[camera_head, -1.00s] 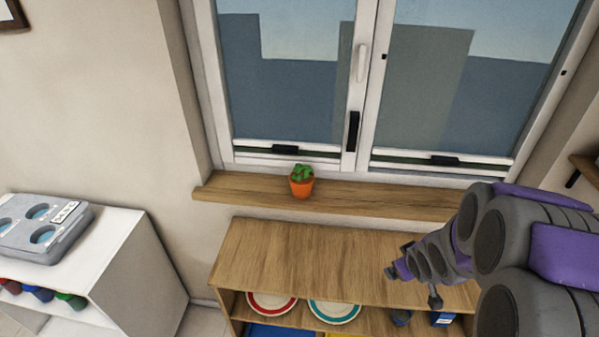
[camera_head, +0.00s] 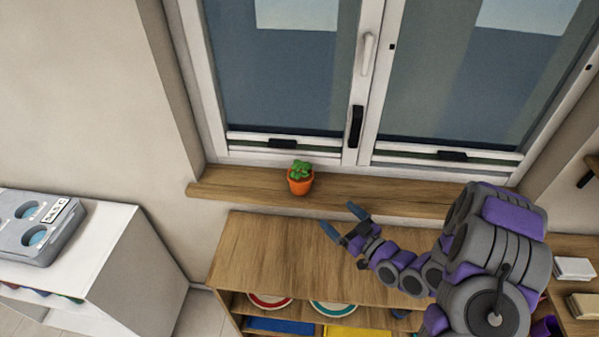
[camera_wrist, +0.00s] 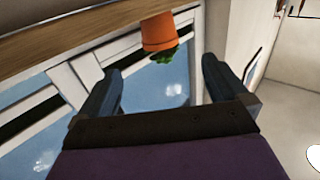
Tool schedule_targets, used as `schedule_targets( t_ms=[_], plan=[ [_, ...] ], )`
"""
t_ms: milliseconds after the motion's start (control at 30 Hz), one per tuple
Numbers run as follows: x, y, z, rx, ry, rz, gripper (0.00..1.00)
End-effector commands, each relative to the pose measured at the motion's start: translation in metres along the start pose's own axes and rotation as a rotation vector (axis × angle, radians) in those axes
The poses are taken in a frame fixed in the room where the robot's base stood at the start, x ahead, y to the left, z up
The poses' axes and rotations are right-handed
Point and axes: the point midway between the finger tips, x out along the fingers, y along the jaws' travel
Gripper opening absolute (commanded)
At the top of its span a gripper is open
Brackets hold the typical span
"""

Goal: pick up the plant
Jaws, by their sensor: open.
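The plant (camera_head: 300,177) is a small green succulent in an orange pot. It stands upright on the wooden window sill (camera_head: 400,200), near the sill's left part. My gripper (camera_head: 341,218) is open and empty, to the right of the plant and nearer the camera, apart from it. In the wrist view the plant (camera_wrist: 160,35) appears upside down, beyond the gap between the two fingers of my gripper (camera_wrist: 160,85).
A wooden shelf unit (camera_head: 270,255) with plates and coloured bins stands below the sill. The window (camera_head: 290,80) is behind the plant. A white cabinet (camera_head: 125,255) with a grey device (camera_head: 40,225) stands at the left.

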Motion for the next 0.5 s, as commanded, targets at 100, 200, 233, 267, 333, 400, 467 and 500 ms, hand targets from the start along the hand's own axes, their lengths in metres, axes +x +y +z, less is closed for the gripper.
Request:
schedule_targets(
  t_ms=[100, 200, 233, 267, 333, 400, 467, 500],
  plan=[
    [0.008, -0.001, -0.001, 0.003, 0.013, -0.001, 1.0],
    [0.021, -0.001, -0.002, 0.001, 0.014, -0.002, 1.0],
    [0.025, -0.001, -0.002, 0.002, 0.014, -0.002, 1.0],
    [0.029, -0.001, -0.001, 0.002, 0.014, -0.002, 1.0],
    [0.039, -0.001, -0.001, 0.002, 0.01, -0.003, 1.0],
    [0.049, -0.001, -0.001, 0.003, 0.01, -0.002, 1.0],
    [0.057, -0.001, -0.001, 0.003, 0.011, -0.002, 1.0],
    [0.063, -0.001, -0.001, 0.003, 0.011, -0.002, 1.0]
  ],
)
